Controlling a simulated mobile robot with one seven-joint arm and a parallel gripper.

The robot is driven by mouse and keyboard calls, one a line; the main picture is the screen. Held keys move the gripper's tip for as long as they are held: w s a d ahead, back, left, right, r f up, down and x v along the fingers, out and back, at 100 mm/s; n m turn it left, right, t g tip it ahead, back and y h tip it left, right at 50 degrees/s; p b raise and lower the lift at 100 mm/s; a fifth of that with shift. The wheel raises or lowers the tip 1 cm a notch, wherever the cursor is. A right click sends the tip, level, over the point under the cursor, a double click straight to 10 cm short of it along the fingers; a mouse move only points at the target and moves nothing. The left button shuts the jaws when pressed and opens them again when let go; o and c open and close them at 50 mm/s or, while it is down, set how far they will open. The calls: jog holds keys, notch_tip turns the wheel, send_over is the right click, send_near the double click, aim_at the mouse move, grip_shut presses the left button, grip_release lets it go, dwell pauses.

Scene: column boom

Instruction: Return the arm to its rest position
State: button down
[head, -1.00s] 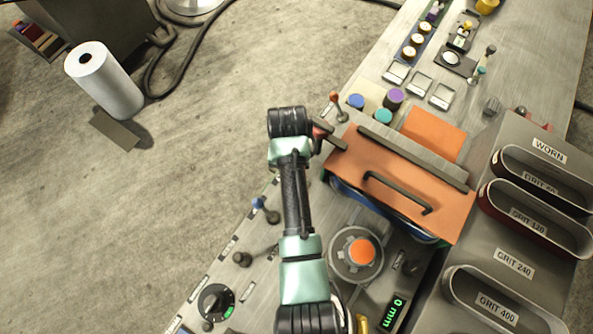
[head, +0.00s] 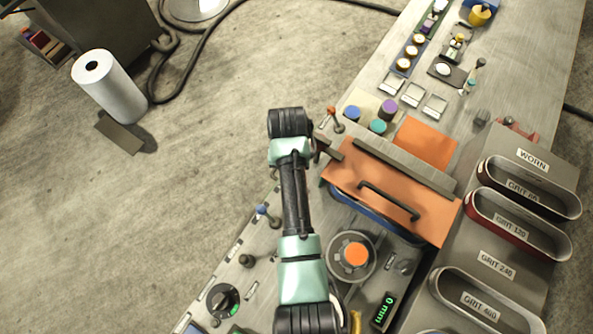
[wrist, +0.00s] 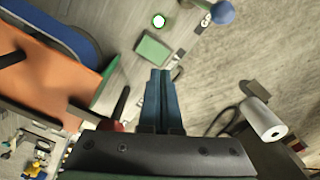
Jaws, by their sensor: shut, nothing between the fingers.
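My arm rises from the bottom of the head view, mint green and dark grey, and ends in a dark joint beside the orange lid (head: 385,190). In the wrist view my gripper (wrist: 160,72) shows two blue fingers side by side, closed together with nothing between them. It points over the bench near a green rectangular piece (wrist: 153,50) and appears apart from it. I cannot clearly pick out the fingers in the head view.
The orange lid has a black handle (head: 390,200). Right of it stands a grey rack (head: 485,235) with grit-labelled slots. A round orange button (head: 357,254) and a dial (head: 222,300) are near my arm. A white roll (head: 110,88) stands on the open floor at left.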

dwell(0.4)
jog(key=w+r+t+b, duration=0.45)
jog(key=w+r, duration=0.25)
jog(key=w, duration=0.4)
jog(key=w+r+n+t+b, duration=0.15)
jog(key=w+r+t, duration=0.25)
jog(key=r, duration=0.5)
jog(key=w+r+m+t+b, duration=0.1)
jog(key=w+r+t+b, duration=0.3)
jog(key=r, duration=0.5)
jog(key=s+r+t+b, duration=0.2)
jog(key=s+r+t, duration=0.15)
jog(key=r, duration=0.55)
jog(key=s+r+t+b, duration=0.2)
jog(key=s+r+t, duration=0.15)
jog(key=r, duration=0.55)
jog(key=s+r+t+b, duration=0.3)
jog(key=s+r+t, duration=0.5)
jog(key=s+r, duration=0.5)
jog(key=shift+s+n, duration=0.35)
